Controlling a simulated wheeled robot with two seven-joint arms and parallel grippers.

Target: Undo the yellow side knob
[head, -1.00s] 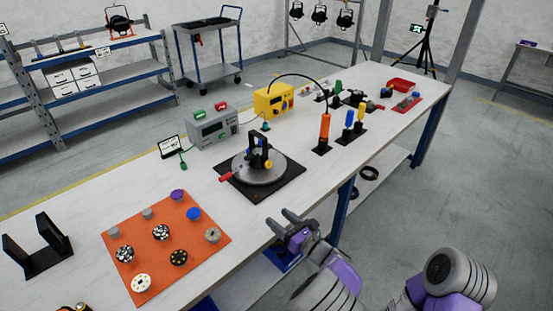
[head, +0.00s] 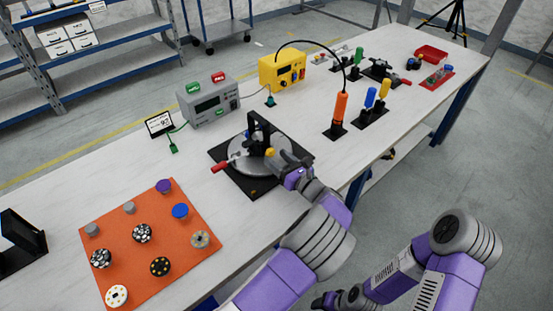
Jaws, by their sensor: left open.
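A black fixture (head: 256,130) stands on a round grey turntable (head: 243,164) over a black square base (head: 255,187). The small yellow side knob (head: 270,152) shows on the fixture's right side. My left gripper (head: 278,158) is at the right of the turntable, its fingers pointing at the knob, open. The fingers partly overlap the fixture, and I cannot tell whether they touch the knob. A red-handled lever (head: 221,167) sticks out at the turntable's left. My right gripper (head: 330,300) is low at the bottom edge, dark and partly cut off; its jaws are unclear.
An orange mat (head: 180,253) with several round knobs lies at the front left. A grey box (head: 210,106) and a yellow box (head: 283,69) stand behind the turntable. An orange-handled tool (head: 340,108) and blue and yellow ones stand to the right. Some white table is bare between them.

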